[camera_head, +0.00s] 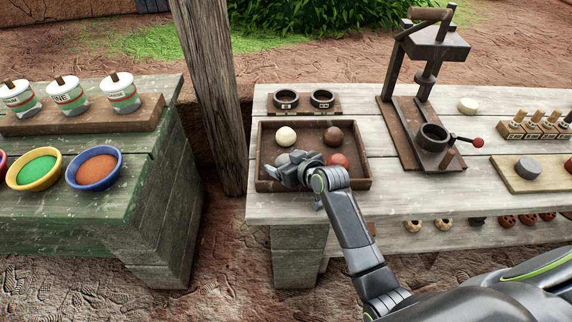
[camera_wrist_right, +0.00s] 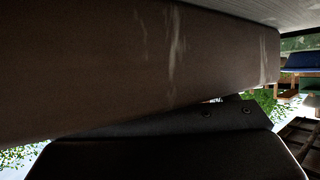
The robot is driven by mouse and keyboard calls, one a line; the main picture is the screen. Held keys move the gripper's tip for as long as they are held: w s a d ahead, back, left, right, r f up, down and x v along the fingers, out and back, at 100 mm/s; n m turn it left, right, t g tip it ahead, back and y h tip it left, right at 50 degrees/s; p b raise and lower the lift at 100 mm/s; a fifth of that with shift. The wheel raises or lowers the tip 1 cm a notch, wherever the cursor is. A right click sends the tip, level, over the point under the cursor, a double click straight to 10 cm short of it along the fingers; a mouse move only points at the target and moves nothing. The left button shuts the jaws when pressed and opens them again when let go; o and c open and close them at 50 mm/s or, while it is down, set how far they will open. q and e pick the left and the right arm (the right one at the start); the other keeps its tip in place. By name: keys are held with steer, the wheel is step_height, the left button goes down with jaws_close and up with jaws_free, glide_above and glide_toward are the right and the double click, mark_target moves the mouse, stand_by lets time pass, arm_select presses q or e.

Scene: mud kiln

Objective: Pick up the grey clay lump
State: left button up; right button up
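A brown wooden tray (camera_head: 268,135) on the right table holds several clay lumps. A grey lump (camera_head: 282,159) sits in its front left part, partly hidden by my right gripper (camera_head: 283,172). A cream lump (camera_head: 286,137) and a dark brown lump (camera_head: 333,137) lie behind, and a red lump (camera_head: 338,160) lies to the right. My right gripper is over the tray's front left, just in front of the grey lump. Whether its fingers are open or touch the lump cannot be made out. The right wrist view is mostly filled by a close brown surface. My left gripper is out of view.
Two dark rings on a small board (camera_head: 304,104) stand behind the tray. A press (camera_head: 425,80) stands to its right. A grey disc (camera_head: 528,168) lies on a board further right. The left table holds cans and colour bowls (camera_head: 95,167).

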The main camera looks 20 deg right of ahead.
steer(key=c, duration=1)
steer(key=shift+r, duration=0.1)
steer(key=shift+c, duration=0.2)
